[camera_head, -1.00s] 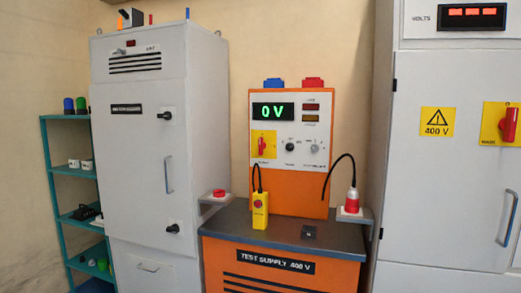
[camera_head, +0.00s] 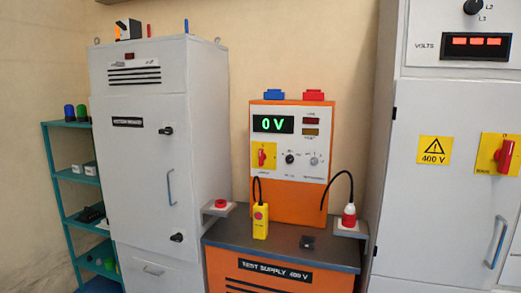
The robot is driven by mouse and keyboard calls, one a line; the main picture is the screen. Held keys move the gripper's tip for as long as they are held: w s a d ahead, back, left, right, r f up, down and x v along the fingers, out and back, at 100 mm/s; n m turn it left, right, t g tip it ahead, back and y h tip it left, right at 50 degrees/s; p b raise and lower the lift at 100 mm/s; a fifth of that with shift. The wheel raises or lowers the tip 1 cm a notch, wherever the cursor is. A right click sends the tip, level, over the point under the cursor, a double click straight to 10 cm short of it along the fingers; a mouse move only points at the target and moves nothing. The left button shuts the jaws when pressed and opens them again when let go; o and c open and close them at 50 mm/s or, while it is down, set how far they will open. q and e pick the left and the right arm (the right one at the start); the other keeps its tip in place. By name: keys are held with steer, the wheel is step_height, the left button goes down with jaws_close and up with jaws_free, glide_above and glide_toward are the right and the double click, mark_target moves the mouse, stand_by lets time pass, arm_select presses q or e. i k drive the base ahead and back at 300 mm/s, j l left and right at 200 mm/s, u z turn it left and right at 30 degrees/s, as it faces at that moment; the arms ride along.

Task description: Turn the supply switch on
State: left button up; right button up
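The test supply (camera_head: 287,205) is an orange unit with a white front panel, in the middle of the head view. Its green display (camera_head: 272,124) reads 0 V. The supply switch (camera_head: 263,157) is a red rotary handle on a yellow plate at the panel's lower left; its handle looks about upright. Two small knobs, one black (camera_head: 290,159) and one grey (camera_head: 314,161), sit to its right. Neither of my grippers shows in the view.
A grey shelf top (camera_head: 283,246) juts out below the panel, with a yellow pendant box (camera_head: 260,221) on it. A red button (camera_head: 220,204) and a red-white plug (camera_head: 349,217) flank it. Grey cabinets stand left (camera_head: 144,182) and right (camera_head: 428,208).

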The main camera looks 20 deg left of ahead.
mark_target(262, 156)
steer(key=i+j+z, duration=0.15)
steer(key=i+j, duration=0.2)
steer(key=i, duration=0.2)
steer(key=i+j+z, duration=0.1)
steer(key=i+j, duration=0.25)
steer(key=i, duration=0.2)
